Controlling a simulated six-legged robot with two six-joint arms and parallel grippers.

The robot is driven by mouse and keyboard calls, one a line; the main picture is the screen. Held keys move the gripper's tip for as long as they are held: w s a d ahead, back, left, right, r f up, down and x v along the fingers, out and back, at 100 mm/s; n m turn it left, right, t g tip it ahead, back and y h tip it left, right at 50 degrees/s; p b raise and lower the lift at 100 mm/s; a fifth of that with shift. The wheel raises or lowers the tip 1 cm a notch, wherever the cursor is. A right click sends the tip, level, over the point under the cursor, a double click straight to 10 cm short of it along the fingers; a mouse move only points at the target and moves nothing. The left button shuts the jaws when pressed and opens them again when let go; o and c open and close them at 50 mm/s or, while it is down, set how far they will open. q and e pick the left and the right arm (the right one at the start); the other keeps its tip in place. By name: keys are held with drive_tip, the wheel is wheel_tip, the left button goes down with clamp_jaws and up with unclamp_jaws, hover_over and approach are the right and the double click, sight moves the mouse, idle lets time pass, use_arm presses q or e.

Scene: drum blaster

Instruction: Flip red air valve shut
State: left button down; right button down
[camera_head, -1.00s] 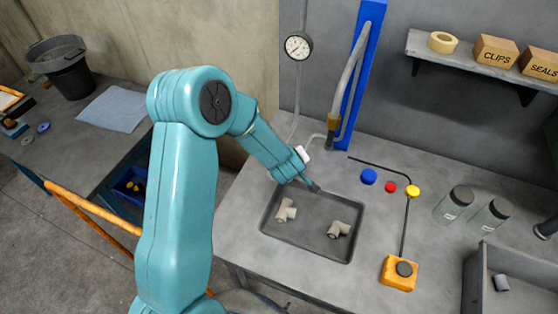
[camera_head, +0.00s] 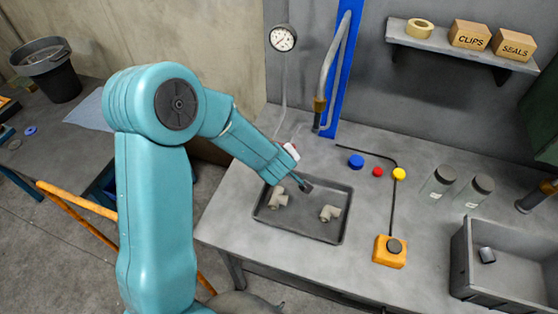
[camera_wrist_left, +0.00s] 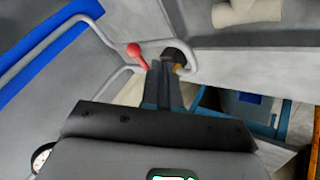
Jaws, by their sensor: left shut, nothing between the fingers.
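The red valve lever (camera_wrist_left: 133,50) with a ball knob shows in the left wrist view, just left of my fingertips, beside a bent grey pipe (camera_wrist_left: 105,82). My left gripper (camera_head: 306,186) is shut and empty, over the back part of the grey tray (camera_head: 300,238) in the head view. In the wrist view its fingers (camera_wrist_left: 166,68) point toward a dark round fitting (camera_wrist_left: 177,56). I cannot tell whether the fingers touch the lever. My right gripper is not in view.
Two pale pipe fittings (camera_head: 330,213) lie in the tray. Blue (camera_head: 356,161), red (camera_head: 377,172) and yellow (camera_head: 399,174) caps sit right of it, with an orange button box (camera_head: 389,252). A blue upright (camera_head: 345,70) with a hose and a gauge (camera_head: 283,38) stand behind. Jars (camera_head: 438,182) and a bin (camera_head: 470,280) are right.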

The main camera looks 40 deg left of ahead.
use_arm(q)
drive_tip(key=r, duration=0.1)
drive_tip(key=s+d+r, duration=0.1)
drive_tip(key=d+r, duration=0.1)
drive_tip(key=shift+s+d+r, duration=0.2)
drive_tip(key=shift+s+d, duration=0.05)
drive_tip(key=shift+s, duration=0.05)
idle(0.3)
drive_tip(key=shift+w+f, duration=0.1)
